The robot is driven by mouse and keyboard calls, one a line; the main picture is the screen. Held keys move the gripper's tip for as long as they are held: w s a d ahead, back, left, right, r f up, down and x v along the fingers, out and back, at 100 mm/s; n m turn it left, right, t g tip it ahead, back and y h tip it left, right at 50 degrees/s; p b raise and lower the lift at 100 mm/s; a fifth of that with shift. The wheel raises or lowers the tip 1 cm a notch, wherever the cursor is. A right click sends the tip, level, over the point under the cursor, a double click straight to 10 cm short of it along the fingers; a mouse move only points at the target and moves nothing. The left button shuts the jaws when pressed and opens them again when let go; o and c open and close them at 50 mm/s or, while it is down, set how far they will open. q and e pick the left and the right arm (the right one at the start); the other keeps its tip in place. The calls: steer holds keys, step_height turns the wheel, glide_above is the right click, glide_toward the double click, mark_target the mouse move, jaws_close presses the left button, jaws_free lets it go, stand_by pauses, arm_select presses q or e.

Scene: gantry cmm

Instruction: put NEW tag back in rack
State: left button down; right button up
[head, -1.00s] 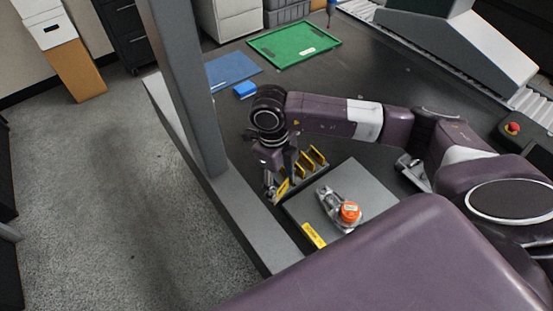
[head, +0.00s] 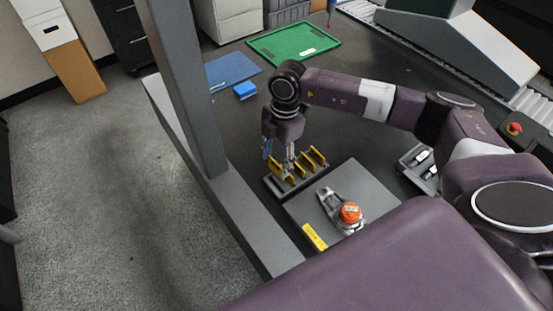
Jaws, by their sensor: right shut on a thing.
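The rack (head: 270,184) is a dark low holder left of the grey plate, with several yellow tags (head: 317,156) standing in it. My right gripper (head: 288,173) points down over the left part of the rack. It is shut on a yellow tag (head: 287,179), which stands in line with the others at the rack's left end. The fingers partly hide this tag, and its lettering is too small to read. I cannot tell whether it is fully seated in a slot. My left gripper is not in view.
The grey plate (head: 376,191) carries a metal part with an orange top (head: 350,213) and a yellow label (head: 314,237) at its edge. A grey tray (head: 405,166) lies under my right arm. A blue block (head: 244,90), blue mat (head: 228,67) and green tray (head: 294,43) lie farther back. A grey column (head: 185,95) stands left.

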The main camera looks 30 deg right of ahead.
mark_target(277, 174)
steer(key=shift+w+f, duration=0.1)
steer(key=shift+f, duration=0.1)
steer(key=shift+f+b, duration=0.85)
steer(key=shift+f, duration=0.05)
steer(key=shift+f, duration=0.15)
steer(key=shift+f+b, duration=0.6)
steer(key=shift+f, duration=0.3)
steer(key=shift+f, duration=0.25)
steer(key=shift+f+b, duration=0.45)
steer(key=shift+f, duration=0.2)
stand_by(0.9)
steer(key=shift+f, duration=0.35)
